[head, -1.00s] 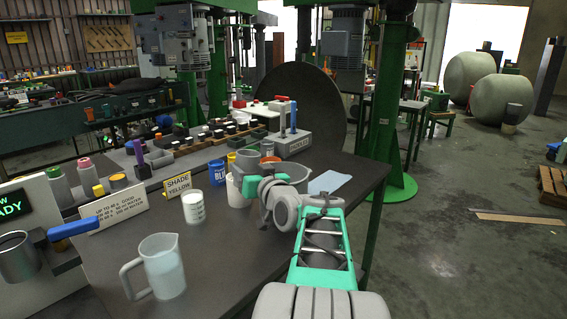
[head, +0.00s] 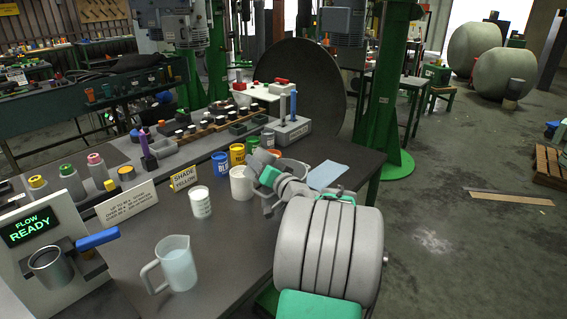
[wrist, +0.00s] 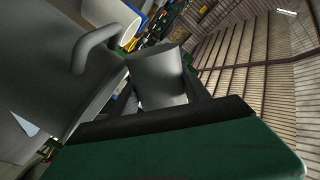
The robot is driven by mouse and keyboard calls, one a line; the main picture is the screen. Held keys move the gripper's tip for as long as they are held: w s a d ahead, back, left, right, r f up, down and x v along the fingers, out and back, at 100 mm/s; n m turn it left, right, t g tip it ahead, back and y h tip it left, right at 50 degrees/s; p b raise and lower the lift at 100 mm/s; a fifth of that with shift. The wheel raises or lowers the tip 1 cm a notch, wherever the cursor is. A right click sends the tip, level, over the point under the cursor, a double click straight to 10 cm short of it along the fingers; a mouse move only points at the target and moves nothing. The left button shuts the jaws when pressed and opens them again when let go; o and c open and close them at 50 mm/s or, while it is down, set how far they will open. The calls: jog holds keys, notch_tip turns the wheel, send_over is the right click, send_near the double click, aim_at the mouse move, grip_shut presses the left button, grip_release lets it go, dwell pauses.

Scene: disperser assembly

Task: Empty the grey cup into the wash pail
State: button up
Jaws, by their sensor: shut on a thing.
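My gripper (head: 266,178) is shut on the grey cup (wrist: 158,78), which sits between the two dark fingers in the wrist view. In the head view the cup (head: 261,161) is small, tipped over and partly hidden by the gripper. The wash pail appears to be the wide grey vessel (head: 297,168) beside the gripper, mostly hidden behind my arm. In the wrist view a large grey vessel with a curved handle (wrist: 35,65) fills the left side, close to the cup. Its inside, and what the cup holds, cannot be seen.
A white pot (head: 238,186) stands just left of the gripper. A white beaker (head: 200,203) and a clear jug (head: 178,264) stand nearer on the bench. A pale blue cloth (head: 327,175) lies to the right.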

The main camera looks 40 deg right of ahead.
aim_at(274, 160)
jog(key=shift+r+p, duration=0.4)
jog(key=shift+r, duration=0.1)
jog(key=shift+f+m, duration=0.2)
jog(key=shift+m, duration=0.1)
jog(key=shift+d+r+m+p, duration=0.1)
jog(key=shift+r+m+p, duration=0.35)
jog(key=shift+p, duration=0.85)
jog(key=shift+r+m+p, duration=0.15)
jog(key=shift+m+p, duration=0.5)
jog(key=shift+p, duration=0.65)
jog(key=shift+f+m+y+p, duration=0.4)
jog(key=shift+m+p, duration=0.4)
jog(key=shift+p, duration=0.35)
jog(key=shift+d+r+m+p, duration=0.15)
jog(key=shift+r+m+p, duration=0.4)
jog(key=shift+p, duration=0.9)
jog(key=shift+s+d+f+m+y+p, duration=0.15)
jog(key=shift+d+f+m+p, duration=0.15)
jog(key=shift+d+m, duration=0.2)
jog(key=shift+s+d+f+m+y+p, duration=0.15)
jog(key=shift+d+f+m+p, duration=0.15)
jog(key=shift+d+m, duration=0.15)
jog(key=shift+w+d+r+m+y+p, duration=0.15)
jog(key=shift+r+m+y+p, duration=0.2)
jog(key=shift+m+p, duration=0.35)
jog(key=shift+d+f+m, duration=0.15)
jog(key=shift+f+m, duration=0.1)
jog(key=shift+m, duration=0.15)
